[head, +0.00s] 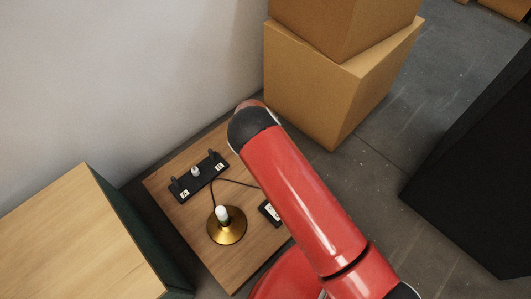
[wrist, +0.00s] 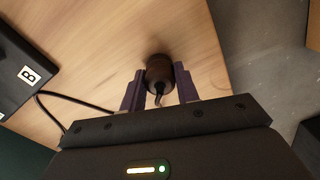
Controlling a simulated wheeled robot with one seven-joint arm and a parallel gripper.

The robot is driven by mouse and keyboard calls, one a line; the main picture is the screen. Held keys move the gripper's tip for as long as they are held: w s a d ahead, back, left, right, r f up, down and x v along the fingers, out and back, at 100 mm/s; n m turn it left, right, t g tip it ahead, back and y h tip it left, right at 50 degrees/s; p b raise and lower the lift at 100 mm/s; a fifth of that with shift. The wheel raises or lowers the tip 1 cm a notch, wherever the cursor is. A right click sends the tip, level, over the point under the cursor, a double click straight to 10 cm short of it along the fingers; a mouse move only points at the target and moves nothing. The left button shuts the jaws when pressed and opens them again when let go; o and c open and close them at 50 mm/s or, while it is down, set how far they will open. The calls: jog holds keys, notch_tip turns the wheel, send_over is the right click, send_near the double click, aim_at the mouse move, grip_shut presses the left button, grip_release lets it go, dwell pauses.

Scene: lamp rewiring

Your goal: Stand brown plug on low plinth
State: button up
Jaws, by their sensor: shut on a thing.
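The brown plug (wrist: 159,70) shows in the wrist view as a dark brown round body with a short dark cord end. It sits between the two purple fingers of my gripper (wrist: 160,88), which are shut on it. Wooden top (wrist: 100,50) lies beneath; I cannot tell whether the plug touches it. In the head view my red arm hides the gripper and plug. The wooden top (head: 178,219) there carries the lamp parts; no separate low plinth can be made out for certain.
A black block (head: 198,177) marked A and B stands on the wooden top, its B end (wrist: 22,75) at the wrist view's left. A brass lamp base (head: 227,232), a dark labelled box (head: 268,212) and a black cable (wrist: 75,102) are near. Cardboard boxes (head: 315,85) stand behind.

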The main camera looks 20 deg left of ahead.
jog(key=o, duration=1)
jog(key=shift+o, duration=0.2)
notch_tip(320, 180, up, 8)
jog(key=shift+f+p, duration=0.1)
jog(key=shift+p, duration=0.4)
